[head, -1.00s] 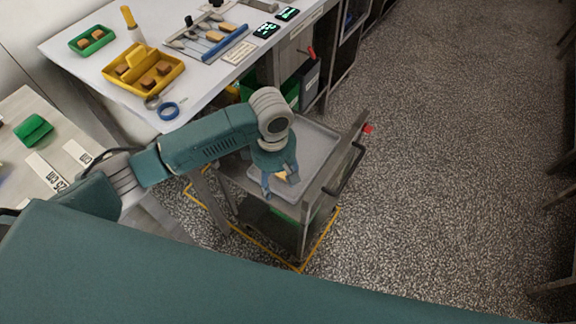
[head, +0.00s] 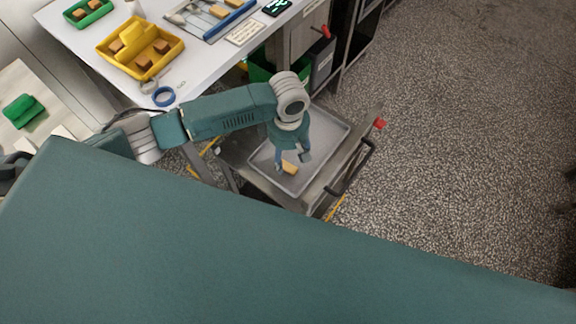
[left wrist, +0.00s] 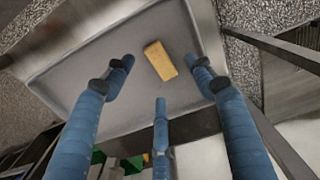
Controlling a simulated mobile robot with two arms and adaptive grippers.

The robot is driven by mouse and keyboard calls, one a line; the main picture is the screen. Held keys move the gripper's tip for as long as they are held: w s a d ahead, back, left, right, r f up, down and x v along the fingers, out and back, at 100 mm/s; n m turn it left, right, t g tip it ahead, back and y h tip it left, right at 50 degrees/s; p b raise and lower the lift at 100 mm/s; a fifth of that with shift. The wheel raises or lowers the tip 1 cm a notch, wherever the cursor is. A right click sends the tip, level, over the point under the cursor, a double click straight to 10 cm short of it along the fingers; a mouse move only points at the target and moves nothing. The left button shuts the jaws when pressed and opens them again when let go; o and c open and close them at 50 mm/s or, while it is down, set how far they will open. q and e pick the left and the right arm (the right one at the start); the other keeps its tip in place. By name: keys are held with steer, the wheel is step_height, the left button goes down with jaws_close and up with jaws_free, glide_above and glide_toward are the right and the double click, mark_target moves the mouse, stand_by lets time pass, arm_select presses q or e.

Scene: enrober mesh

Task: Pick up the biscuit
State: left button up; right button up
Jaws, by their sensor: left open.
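The biscuit (head: 290,168) is a small tan block lying on the grey tray (head: 331,119) of the cart. In the left wrist view the biscuit (left wrist: 160,60) lies flat and slightly tilted, with bare tray around it. My left gripper (head: 292,157) is over the tray at the biscuit, partly covering it in the head view. Its three blue fingers are spread open and empty, with the biscuit showing between and just beyond the fingertips in the wrist view. Whether any fingertip touches the tray cannot be told. My right gripper is not in view.
The tray's raised rim (left wrist: 190,18) surrounds the biscuit. The cart has a dark handle (head: 352,170) on its right. A white table (head: 205,65) with a yellow container (head: 118,65), blue tape (head: 163,97) and tools stands at upper left. Open speckled floor lies right.

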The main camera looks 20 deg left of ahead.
mark_target(289, 164)
arm_select(q)
steer(key=f, duration=0.4)
steer(key=shift+w+f, duration=0.2)
steer(key=shift+f, duration=0.05)
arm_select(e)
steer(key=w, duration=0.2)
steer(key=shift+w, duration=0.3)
arm_select(q)
steer(key=shift+c, duration=0.2)
steer(key=c, duration=0.9)
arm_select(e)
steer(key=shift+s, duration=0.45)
arm_select(q)
steer(key=shift+r, duration=0.15)
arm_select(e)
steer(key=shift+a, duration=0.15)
